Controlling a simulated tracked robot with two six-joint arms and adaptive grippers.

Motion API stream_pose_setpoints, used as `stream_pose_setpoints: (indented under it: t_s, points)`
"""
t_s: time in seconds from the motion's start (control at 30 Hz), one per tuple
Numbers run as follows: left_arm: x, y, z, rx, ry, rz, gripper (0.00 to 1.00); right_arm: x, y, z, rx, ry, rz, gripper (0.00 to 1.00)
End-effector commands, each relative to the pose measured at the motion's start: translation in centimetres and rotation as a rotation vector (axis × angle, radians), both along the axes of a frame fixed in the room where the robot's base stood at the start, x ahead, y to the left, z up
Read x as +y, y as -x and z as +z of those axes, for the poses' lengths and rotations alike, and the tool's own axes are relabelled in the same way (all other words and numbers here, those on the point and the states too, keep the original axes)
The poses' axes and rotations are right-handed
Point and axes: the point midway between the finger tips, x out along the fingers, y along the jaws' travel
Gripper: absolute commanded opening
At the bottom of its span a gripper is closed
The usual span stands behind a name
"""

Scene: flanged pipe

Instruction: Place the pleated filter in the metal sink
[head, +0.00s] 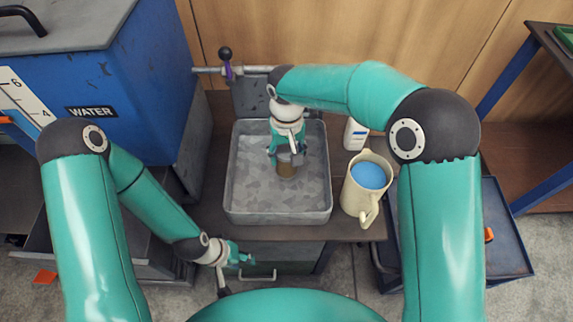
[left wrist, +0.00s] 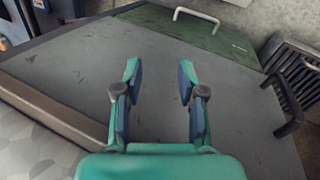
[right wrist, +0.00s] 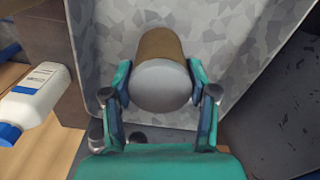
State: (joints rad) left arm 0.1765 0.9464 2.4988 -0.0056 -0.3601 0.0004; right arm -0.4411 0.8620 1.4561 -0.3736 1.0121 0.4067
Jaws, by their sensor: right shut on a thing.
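The pleated filter (head: 287,171) is a short brown cylinder with a grey end cap. It also shows in the right wrist view (right wrist: 162,82). My right gripper (head: 288,158) is shut on it, with one finger on each side of the grey cap. It holds the filter inside the outline of the metal sink (head: 246,190), a grey mottled rectangular basin. I cannot tell whether the filter touches the sink floor. My left gripper (head: 246,259) is open and empty in front of the sink, below its front edge; its spread fingers show in the left wrist view (left wrist: 160,78).
A cream jug (head: 357,195) with blue contents stands right of the sink. A white bottle (head: 355,134) stands behind it and shows in the right wrist view (right wrist: 38,98). A blue water tank (head: 130,85) stands left.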

Motion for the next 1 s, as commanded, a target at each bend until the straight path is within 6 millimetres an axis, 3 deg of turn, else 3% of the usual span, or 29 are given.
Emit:
stream_pose_setpoints:
  t_s: [0.27,0.5,0.87,0.9,1.0]
  points:
    - [0.0,0.0,-0.1,0.0,0.0,0.0,0.4,0.0,0.0,-2.1,0.001,0.0,-0.001,0.2]
    - [0.0,0.0,-0.2,0.0,0.0,0.0,0.4,-0.1,0.0,-5.2,0.0,0.0,-0.001,0.2]
    - [0.0,0.0,-0.5,0.0,0.0,0.0,0.4,-0.1,0.0,-5.7,-0.001,0.0,-0.002,0.2]
    - [0.0,0.0,-0.3,0.0,0.0,0.0,0.4,-0.1,0.0,-5.5,-0.001,0.0,-0.002,0.64]
    - [0.0,0.0,-0.3,0.0,0.0,0.0,0.4,-0.1,0.0,-5.5,-0.001,0.0,-0.002,0.81]
